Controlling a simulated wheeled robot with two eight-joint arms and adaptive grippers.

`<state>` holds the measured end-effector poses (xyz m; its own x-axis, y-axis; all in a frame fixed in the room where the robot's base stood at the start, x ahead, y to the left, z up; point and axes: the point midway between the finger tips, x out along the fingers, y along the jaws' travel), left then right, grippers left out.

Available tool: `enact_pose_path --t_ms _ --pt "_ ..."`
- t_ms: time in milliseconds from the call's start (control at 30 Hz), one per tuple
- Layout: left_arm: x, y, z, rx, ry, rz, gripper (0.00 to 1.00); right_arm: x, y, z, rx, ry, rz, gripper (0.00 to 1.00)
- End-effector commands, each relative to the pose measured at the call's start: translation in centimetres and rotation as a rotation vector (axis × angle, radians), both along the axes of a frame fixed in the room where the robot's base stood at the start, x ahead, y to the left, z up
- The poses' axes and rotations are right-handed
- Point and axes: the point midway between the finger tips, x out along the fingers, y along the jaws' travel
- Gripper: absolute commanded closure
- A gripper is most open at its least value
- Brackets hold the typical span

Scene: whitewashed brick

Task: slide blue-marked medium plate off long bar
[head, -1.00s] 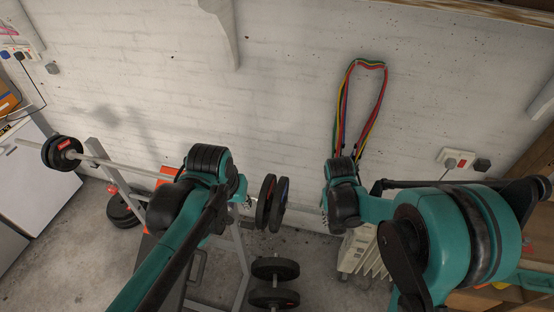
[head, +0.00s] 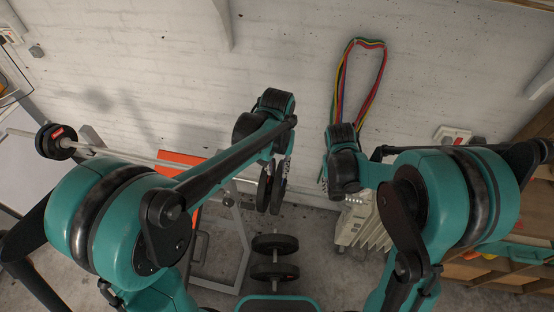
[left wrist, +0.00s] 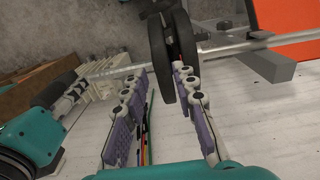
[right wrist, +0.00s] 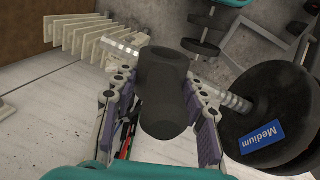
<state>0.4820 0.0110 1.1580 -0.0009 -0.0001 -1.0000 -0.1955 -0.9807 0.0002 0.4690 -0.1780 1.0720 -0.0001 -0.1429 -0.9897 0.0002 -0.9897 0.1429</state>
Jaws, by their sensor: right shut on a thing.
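The medium plate (right wrist: 265,115) is black, with a blue "Medium" label facing outward in the right wrist view. It hangs on the long bar (left wrist: 225,48) beside another dark plate (left wrist: 182,35). My left gripper (left wrist: 160,80) is open, its fingertips close around the plates' rims. A gap shows at the left finger; contact at the other is unclear. It also shows above the plates in the head view (head: 276,170).
Red-marked plates (head: 55,142) are on the bar's far left end. A rack upright (head: 235,235) stands left of the near plates, and a dumbbell (head: 275,257) stands below. A white radiator (head: 360,222) is right of the bar end. Coloured bands (head: 360,85) hang on the wall.

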Motion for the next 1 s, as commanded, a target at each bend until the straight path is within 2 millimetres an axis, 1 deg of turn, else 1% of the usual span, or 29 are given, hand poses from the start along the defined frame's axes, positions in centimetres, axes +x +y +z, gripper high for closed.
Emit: enact_pose_path --t_ms 33,200,300,400,567,800,867,900,1000 --pt "0.0 0.0 -1.3 0.000 0.000 0.000 0.72 0.0 0.0 -0.2 0.000 0.000 0.000 0.98" --pt "0.0 0.0 -4.4 0.000 -0.001 0.000 0.72 0.0 0.0 -0.6 0.000 0.000 0.000 0.98" --pt "0.0 0.0 -5.8 0.000 -0.001 0.000 0.72 0.0 0.0 -0.8 0.000 0.000 0.000 0.98" --pt "0.0 0.0 -6.7 0.000 -0.001 0.000 0.72 0.0 0.0 -0.9 0.000 0.000 0.000 0.98" --pt "0.0 0.0 -7.3 -0.001 -0.001 0.000 0.72 0.0 0.0 -0.9 0.000 0.000 0.000 0.98" --pt "0.0 0.0 -7.4 0.000 -0.001 0.000 0.72 0.0 0.0 -0.9 0.000 0.000 0.000 0.98" --pt "0.0 0.0 -7.4 0.000 -0.001 0.000 0.88 0.0 0.0 -0.9 0.000 0.000 0.000 0.98" --pt "0.0 0.0 -7.4 0.000 -0.001 0.000 0.99 0.0 0.0 -0.9 0.000 0.000 0.000 0.98" --pt "0.0 0.0 -7.3 0.000 -0.001 0.000 1.00 0.0 0.0 -0.9 0.000 0.000 0.000 0.98"
